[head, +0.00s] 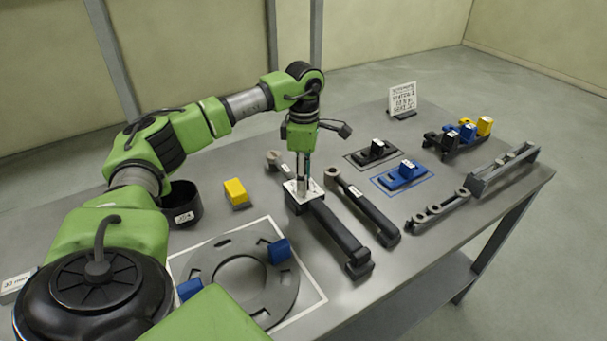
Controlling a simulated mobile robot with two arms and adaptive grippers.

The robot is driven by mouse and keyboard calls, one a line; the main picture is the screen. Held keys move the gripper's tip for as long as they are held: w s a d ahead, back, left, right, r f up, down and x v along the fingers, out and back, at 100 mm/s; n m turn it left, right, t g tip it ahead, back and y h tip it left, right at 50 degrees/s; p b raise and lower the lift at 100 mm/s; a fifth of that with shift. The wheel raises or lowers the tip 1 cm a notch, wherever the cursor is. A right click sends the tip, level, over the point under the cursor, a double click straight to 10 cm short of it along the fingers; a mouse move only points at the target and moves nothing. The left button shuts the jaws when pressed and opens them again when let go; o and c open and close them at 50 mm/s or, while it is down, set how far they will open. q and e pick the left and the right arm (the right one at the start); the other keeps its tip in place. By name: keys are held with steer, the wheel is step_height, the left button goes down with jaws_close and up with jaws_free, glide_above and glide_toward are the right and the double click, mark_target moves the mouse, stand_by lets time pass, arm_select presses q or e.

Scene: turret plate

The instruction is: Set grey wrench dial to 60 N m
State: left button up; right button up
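My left gripper (303,187) points straight down onto a white dial plate (291,189) at the upper end of a dark wrench body (335,233). Its fingertips are at or just above the plate; contact and finger gap are too small to tell. A wrench head (274,158) in grey shows behind the plate, apparently the same wrench. A second dark wrench (365,208) with a brownish head lies to the right, with a small white label. Dial marks and the setting are unreadable here. My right gripper is out of view.
A grey ring plate (205,262) with blue blocks lies at front left. A yellow block (236,192) and a black cup (183,204) stand behind it. Blue (402,175) and black (372,152) holders, a grey rack (503,170) and a sign (402,99) are on the right.

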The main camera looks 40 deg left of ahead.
arm_select(q)
step_height(320, 180, up, 12)
stand_by(0.6)
stand_by(0.5)
